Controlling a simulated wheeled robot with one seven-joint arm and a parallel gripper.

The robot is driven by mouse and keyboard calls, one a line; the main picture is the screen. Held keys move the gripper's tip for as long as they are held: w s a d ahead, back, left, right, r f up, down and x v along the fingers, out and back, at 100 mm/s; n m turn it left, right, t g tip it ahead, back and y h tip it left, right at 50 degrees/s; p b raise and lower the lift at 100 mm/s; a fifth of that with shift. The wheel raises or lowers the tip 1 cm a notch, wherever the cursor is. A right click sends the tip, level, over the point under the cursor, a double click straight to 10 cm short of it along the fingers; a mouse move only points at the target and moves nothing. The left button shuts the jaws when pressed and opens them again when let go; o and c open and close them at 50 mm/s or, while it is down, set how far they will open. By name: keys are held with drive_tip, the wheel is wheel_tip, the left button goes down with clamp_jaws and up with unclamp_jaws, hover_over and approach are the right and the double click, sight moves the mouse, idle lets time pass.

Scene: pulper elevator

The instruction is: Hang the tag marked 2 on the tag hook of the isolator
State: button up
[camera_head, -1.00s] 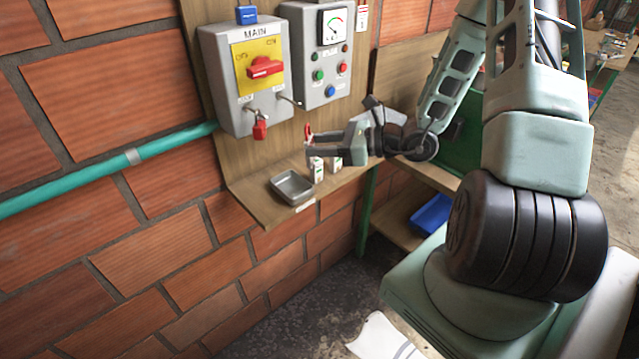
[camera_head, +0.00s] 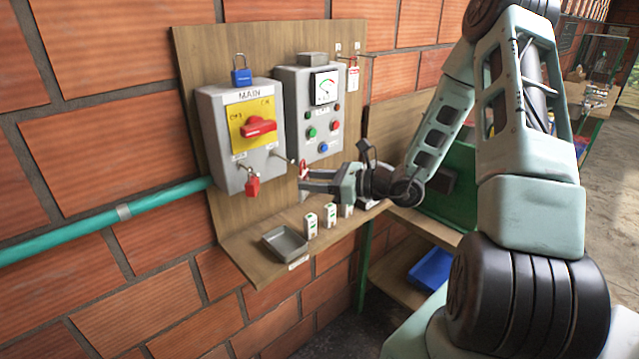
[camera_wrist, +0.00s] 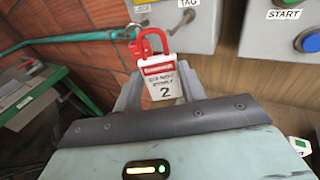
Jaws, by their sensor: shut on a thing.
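The grey isolator box (camera_head: 240,140), marked MAIN, has a yellow plate with a red switch handle. A red padlock (camera_head: 252,187) hangs at its lower front. Its tag hook (camera_head: 289,158) sticks out at the lower right; in the wrist view the hook (camera_wrist: 186,20) is under the TAG label. My gripper (camera_head: 304,180) is shut on the tag marked 2 (camera_wrist: 163,82), a white tag with a red top and red loop (camera_wrist: 152,40). The loop appears apart from the hook.
A control box (camera_head: 310,110) with a gauge and buttons is right of the isolator. Another tag (camera_head: 353,77) hangs at the board's upper right. A blue padlock (camera_head: 241,70) sits atop the isolator.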

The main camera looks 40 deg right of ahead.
drive_tip(key=shift+w+a+f+b, duration=0.1)
drive_tip(key=shift+w+f+b, duration=0.15)
drive_tip(key=shift+w, duration=0.7)
drive_tip(key=shift+w+f+b, duration=0.2)
drive_tip(key=shift+w, duration=0.7)
drive_tip(key=shift+w+a+f+b, duration=0.1)
drive_tip(key=shift+w+f+b, duration=0.15)
drive_tip(key=shift+w, duration=0.7)
drive_tip(key=o, duration=1.1)
drive_tip(key=shift+d, duration=0.15)
drive_tip(key=b+v, duration=0.5)
drive_tip(key=v, duration=1.2)
drive_tip(key=shift+s, duration=0.15)
